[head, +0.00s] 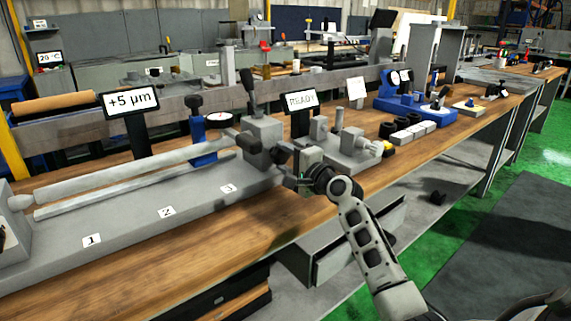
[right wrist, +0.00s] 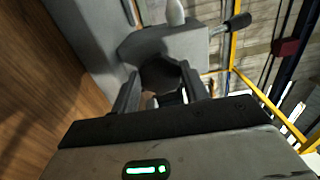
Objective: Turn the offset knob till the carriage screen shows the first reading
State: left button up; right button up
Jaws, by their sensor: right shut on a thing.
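A screen on a black stand (head: 131,100) reads "+5 µm" above the left part of the grinder bed. A second screen (head: 301,99) reads "READY". My right gripper (head: 302,178) is at the right end of the grey block (head: 262,135) on the bed, near the bench's front edge. In the right wrist view a dark knob (right wrist: 160,74) on the grey block sits between the fingers, and the gripper is shut on it. In the head view the knob is mostly hidden by my gripper. My left gripper is not in view.
The bed (head: 120,235) carries labels 1, 2 and 3 and a long grey cylinder (head: 130,172). A black lever (head: 247,84) rises from the block. An open drawer (head: 355,240) sticks out below.

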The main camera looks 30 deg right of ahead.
jog(key=n+b, duration=0.1)
jog(key=n, duration=0.2)
jog(key=shift+f, duration=0.2)
jog(key=shift+n+b, duration=0.35)
jog(key=shift+n, duration=0.65)
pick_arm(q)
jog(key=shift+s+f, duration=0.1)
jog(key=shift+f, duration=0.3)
pick_arm(e)
jog(key=shift+n, duration=0.6)
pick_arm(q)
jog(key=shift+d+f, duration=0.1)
pick_arm(e)
jog(key=shift+r, duration=0.1)
jog(key=o, duration=1)
jog(key=shift+s, duration=0.1)
